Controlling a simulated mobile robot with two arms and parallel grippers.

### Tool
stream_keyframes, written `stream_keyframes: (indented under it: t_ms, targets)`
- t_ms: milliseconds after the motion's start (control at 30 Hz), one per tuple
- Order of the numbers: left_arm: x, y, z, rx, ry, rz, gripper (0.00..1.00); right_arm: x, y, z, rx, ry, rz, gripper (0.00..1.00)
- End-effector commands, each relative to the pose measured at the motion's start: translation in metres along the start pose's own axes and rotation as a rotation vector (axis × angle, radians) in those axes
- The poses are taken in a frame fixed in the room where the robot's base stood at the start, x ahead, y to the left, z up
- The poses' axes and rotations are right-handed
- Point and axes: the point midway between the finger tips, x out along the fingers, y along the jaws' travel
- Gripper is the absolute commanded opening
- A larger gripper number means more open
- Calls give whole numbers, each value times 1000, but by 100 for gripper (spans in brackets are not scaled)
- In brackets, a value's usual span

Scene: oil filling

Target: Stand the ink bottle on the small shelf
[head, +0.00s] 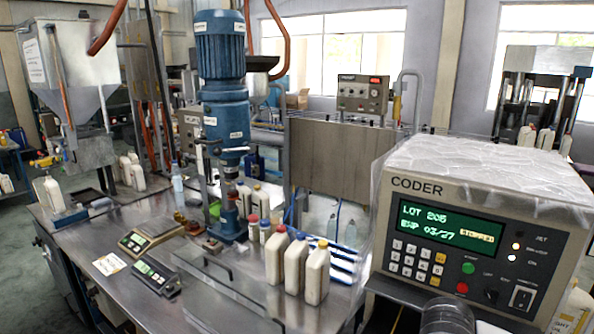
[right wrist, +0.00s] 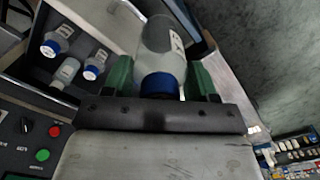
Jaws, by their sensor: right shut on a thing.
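My right gripper (right wrist: 160,78) shows in the right wrist view with green fingers. It is shut on a pale bottle with a blue cap and a label, the ink bottle (right wrist: 160,45). The cap points toward the wrist camera. A dark, shelf-like compartment (right wrist: 45,72) lies to the left of the held bottle, and I cannot tell for certain whether it is the small shelf. My left gripper is in neither view.
The coder (head: 480,225) fills the right of the head view. Capped white bottles (head: 295,265) stand on the metal bench (head: 210,305), near a blue filling machine (head: 222,110) and scales (head: 150,232).

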Motion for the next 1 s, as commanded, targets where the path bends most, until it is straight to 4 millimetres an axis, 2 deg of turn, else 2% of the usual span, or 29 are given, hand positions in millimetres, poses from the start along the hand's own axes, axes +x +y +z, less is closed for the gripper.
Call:
stream_keyframes:
  t_ms: [267, 800, 1000]
  targets:
    - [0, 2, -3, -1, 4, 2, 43, 14, -8, 22, 125, -2, -1, 34]
    - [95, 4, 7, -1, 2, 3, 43, 109, -9, 22, 134, -1, -2, 34]
    - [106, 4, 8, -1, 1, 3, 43, 119, -9, 21, 132, 1, -1, 34]
